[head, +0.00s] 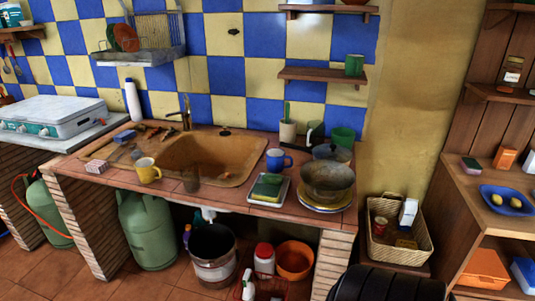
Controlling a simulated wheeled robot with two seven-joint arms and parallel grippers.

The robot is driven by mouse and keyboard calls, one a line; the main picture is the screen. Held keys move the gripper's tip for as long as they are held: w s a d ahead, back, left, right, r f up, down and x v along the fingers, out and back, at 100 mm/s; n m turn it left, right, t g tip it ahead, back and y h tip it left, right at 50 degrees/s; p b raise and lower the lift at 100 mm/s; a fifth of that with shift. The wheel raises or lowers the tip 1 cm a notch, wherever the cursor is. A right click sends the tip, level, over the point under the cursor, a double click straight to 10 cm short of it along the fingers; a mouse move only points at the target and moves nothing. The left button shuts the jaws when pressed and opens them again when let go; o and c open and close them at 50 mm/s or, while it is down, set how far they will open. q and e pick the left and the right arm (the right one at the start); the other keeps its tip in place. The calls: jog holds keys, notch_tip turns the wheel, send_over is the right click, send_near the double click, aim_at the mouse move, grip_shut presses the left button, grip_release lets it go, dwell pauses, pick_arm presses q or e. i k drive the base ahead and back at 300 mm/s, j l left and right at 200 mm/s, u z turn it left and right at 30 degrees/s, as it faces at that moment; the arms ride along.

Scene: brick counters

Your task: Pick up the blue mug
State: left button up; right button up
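The blue mug (275,159) stands upright on the tiled brick counter (228,203), just right of the sink basin. Its handle points right. It stands behind a tray (254,199) holding green and yellow items, and left of a large metal pot (328,180) on stacked plates. Neither of my grippers is in view.
The sink (205,157) lies left of the blue mug. Buckets and bottles fill the space below.

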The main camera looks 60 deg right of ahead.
aim_at(279, 162)
jog(key=l+z, duration=0.1)
jog(key=z, duration=1.3)
